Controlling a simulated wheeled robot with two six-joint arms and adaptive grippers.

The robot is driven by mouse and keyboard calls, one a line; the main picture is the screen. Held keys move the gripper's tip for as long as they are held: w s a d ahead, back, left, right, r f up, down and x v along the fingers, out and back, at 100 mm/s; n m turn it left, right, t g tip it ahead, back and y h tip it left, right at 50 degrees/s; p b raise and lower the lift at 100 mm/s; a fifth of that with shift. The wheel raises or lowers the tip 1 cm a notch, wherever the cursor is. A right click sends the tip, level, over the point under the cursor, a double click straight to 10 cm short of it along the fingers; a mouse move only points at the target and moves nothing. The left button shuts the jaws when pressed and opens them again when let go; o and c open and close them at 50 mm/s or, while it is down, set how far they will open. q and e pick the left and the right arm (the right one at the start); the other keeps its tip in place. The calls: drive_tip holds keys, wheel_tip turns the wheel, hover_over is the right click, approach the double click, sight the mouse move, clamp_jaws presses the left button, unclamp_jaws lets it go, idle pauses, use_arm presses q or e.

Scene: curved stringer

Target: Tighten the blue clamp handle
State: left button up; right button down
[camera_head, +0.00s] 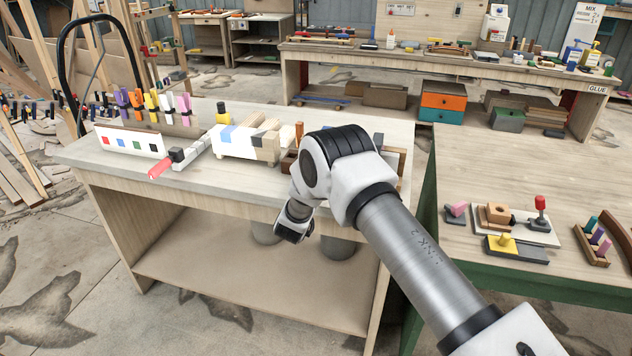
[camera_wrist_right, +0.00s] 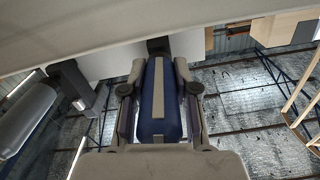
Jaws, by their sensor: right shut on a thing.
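In the right wrist view, the blue clamp handle (camera_wrist_right: 151,105) is a long dark blue grip with a pale stripe down its middle. My right gripper (camera_wrist_right: 158,75) is shut on it, with one finger along each side. The handle's far end meets a dark part under the bench edge. In the head view my right arm reaches to the front edge of the wooden bench (camera_head: 240,190) and hides the blue handle and the gripper's fingertips. A white block with a blue patch (camera_head: 229,134) lies on the bench beside the arm. My left gripper is out of view.
A clamp with a red handle (camera_head: 160,166) juts over the bench's front edge. A rack of coloured clamps (camera_head: 160,104) stands behind it. Grey buckets (camera_head: 338,247) are below. A green-sided table (camera_head: 500,262) with small parts is on the right.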

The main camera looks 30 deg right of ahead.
drive_tip(key=m+b, duration=0.2)
drive_tip(key=b, duration=0.1)
drive_tip(key=m+b, duration=0.6)
drive_tip(key=shift+f+b, duration=0.4)
drive_tip(key=m+b, duration=0.4)
drive_tip(key=b, duration=0.2)
drive_tip(key=m+b, duration=0.4)
drive_tip(key=b, duration=0.2)
drive_tip(key=shift+s+d+f, duration=0.1)
drive_tip(key=shift+f, duration=0.05)
drive_tip(key=m+b, duration=0.8)
drive_tip(key=b, duration=0.5)
drive_tip(key=shift+f, duration=0.1)
drive_tip(key=m+b, duration=0.8)
drive_tip(key=b, duration=0.2)
drive_tip(key=shift+r+m+b, duration=0.3)
drive_tip(key=shift+m+b, duration=0.65)
drive_tip(key=shift+m, duration=0.05)
drive_tip(key=c, duration=0.9)
unclamp_jaws()
drive_tip(key=shift+o, duration=0.2)
